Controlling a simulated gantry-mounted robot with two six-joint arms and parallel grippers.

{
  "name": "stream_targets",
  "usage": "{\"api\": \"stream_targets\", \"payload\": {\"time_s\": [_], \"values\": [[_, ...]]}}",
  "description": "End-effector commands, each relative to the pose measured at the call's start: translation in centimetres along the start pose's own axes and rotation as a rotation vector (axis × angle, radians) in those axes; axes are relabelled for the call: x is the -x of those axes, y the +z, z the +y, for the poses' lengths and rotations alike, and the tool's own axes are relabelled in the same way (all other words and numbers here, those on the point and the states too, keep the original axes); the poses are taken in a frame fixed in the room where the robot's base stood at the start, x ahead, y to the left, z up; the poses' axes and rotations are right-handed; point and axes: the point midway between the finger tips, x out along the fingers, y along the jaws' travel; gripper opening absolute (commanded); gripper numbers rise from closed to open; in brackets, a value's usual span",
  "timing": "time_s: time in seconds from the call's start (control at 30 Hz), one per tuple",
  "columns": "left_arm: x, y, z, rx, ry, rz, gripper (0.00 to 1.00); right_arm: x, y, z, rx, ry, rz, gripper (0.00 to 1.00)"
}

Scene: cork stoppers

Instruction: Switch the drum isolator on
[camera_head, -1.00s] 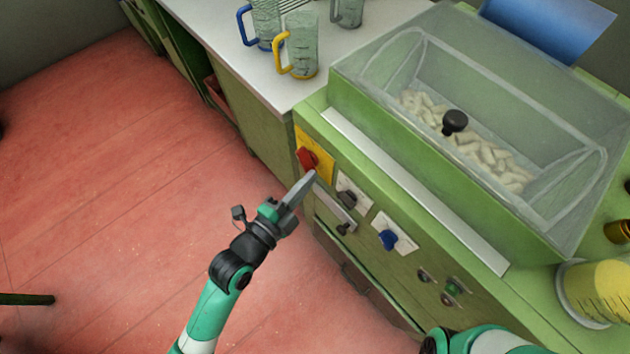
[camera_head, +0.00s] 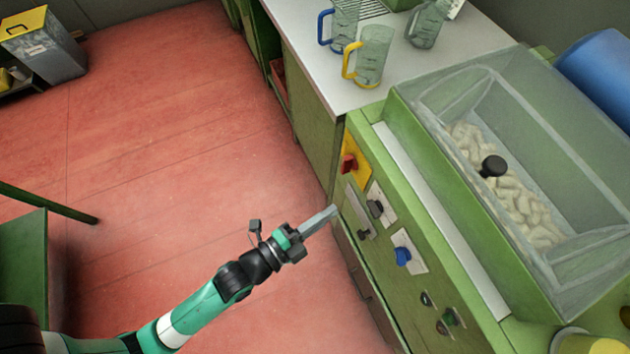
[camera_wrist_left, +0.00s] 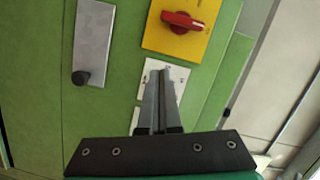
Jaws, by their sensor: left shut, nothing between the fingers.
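A red rotary handle (camera_head: 348,163) on a yellow plate (camera_head: 357,173) sits at the far end of the green machine's front panel; I take it for the drum isolator. In the left wrist view the red handle (camera_wrist_left: 183,21) lies nearly level across the yellow plate (camera_wrist_left: 212,42). My left gripper (camera_head: 334,209) is shut and empty, apart from the handle and in front of the panel. Its closed fingers (camera_wrist_left: 160,75) show below the yellow plate in the wrist view, overlapping a white plate. My right gripper is not in view.
Beside the yellow plate are a black knob (camera_head: 375,208), a blue knob (camera_head: 402,256) and a slim grey plate with a dark knob (camera_head: 363,233). A clear hopper (camera_head: 560,255) holds cork stoppers. Jugs (camera_head: 370,58) stand on the counter. The red floor at left is mostly clear.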

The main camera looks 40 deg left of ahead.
Motion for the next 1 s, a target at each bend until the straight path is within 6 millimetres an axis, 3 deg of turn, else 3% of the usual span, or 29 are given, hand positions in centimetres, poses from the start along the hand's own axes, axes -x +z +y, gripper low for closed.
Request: {"api": "stream_targets", "payload": {"time_s": [0.1,0.23,0.87,0.97,1.0], "values": [[2.1,0.0,0.1,0.0,0.003,-0.001,0.0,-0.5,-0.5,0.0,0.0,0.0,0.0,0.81],[3.1,0.0,0.2,0.0,-0.001,0.0,0.0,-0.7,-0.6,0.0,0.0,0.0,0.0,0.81],[3.3,0.0,0.2,0.0,-0.001,0.0,0.0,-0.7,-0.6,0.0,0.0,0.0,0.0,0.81],[2.7,-0.2,-1.6,0.001,-0.028,0.0,0.0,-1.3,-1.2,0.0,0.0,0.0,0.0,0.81],[2.0,-0.5,-3.0,0.001,-0.056,0.004,0.0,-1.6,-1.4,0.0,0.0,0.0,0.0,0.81]]}}
